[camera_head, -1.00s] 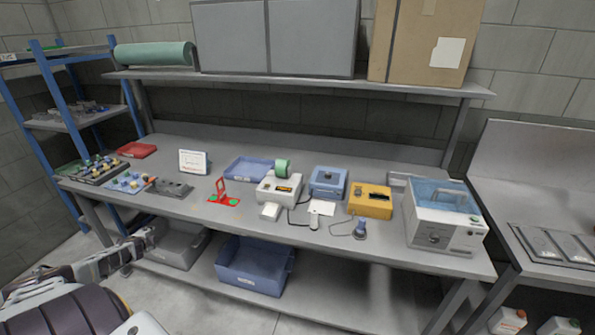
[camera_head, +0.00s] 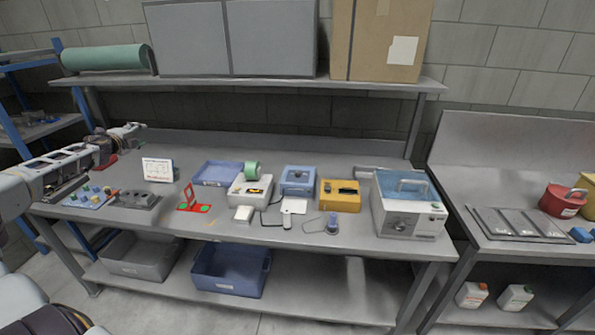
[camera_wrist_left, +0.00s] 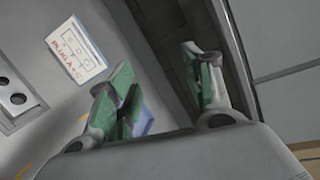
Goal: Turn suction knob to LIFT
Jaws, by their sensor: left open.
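I cannot read a LIFT or suction label in any view. A blue box (camera_head: 298,181) with a dark knob on top stands mid-bench; I cannot tell whether that is the suction knob. A large machine (camera_head: 408,205) with a clear blue lid and a front dial stands at the right end of the bench. My left gripper (camera_head: 132,131) is over the bench's back left, far from both. In the left wrist view its green-padded fingers (camera_wrist_left: 162,88) are apart with nothing between them. My right gripper is not in view.
A yellow box (camera_head: 339,196), a white box (camera_head: 250,190) with a green roll and a red stand (camera_head: 196,204) fill the bench's middle. A white card (camera_head: 158,170) stands near my left gripper; it also shows in the wrist view (camera_wrist_left: 68,50). A shelf (camera_head: 250,82) overhangs the back.

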